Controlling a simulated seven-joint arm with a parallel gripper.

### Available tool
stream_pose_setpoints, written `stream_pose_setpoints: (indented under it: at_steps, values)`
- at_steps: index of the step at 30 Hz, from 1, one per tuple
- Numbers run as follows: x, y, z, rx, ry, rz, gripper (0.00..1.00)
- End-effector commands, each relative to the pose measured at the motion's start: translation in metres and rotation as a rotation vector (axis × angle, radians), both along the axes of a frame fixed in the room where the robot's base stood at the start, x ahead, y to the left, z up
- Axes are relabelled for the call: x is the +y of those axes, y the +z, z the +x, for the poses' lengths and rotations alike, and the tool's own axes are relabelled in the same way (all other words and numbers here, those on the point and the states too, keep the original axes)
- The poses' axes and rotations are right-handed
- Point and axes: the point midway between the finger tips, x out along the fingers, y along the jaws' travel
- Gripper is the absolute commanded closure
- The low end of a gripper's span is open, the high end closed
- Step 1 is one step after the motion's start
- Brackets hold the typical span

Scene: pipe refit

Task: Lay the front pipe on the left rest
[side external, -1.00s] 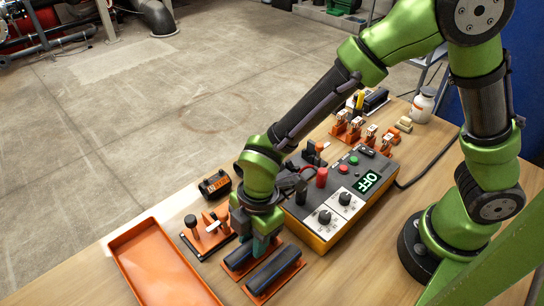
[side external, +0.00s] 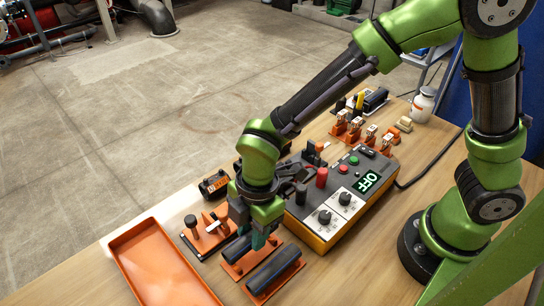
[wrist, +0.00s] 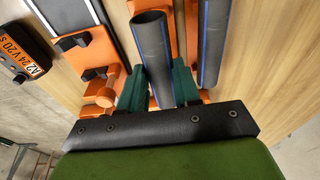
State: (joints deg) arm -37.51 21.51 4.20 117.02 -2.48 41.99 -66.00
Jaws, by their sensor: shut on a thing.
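My gripper (side external: 250,232) is shut on a dark pipe (side external: 236,248), held slightly above an orange rest (side external: 243,270) at the left of a pair. In the wrist view the held pipe (wrist: 152,50) shows a blue stripe and an open end between the green fingers (wrist: 158,88). A second dark pipe (side external: 275,268) lies on the right orange rest (side external: 264,296), close beside and parallel; it also shows in the wrist view (wrist: 212,45). My fingers hide part of the held pipe.
An orange clamp fixture with a black knob (side external: 191,222) stands close left of the gripper. An empty orange tray (side external: 160,265) lies further left. A control box (side external: 325,215) reading OFF stands right behind.

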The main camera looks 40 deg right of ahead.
Motion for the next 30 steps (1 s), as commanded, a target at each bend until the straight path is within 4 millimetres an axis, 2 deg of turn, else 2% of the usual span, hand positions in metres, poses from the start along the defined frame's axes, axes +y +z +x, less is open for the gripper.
stream_pose_setpoints:
  at_steps: [21, 30]
  values:
    - [0.0, 0.029, 0.0, -0.002, 0.001, 0.001, 0.94]
    - [0.0, 0.034, 0.0, -0.001, 0.001, 0.0, 0.94]
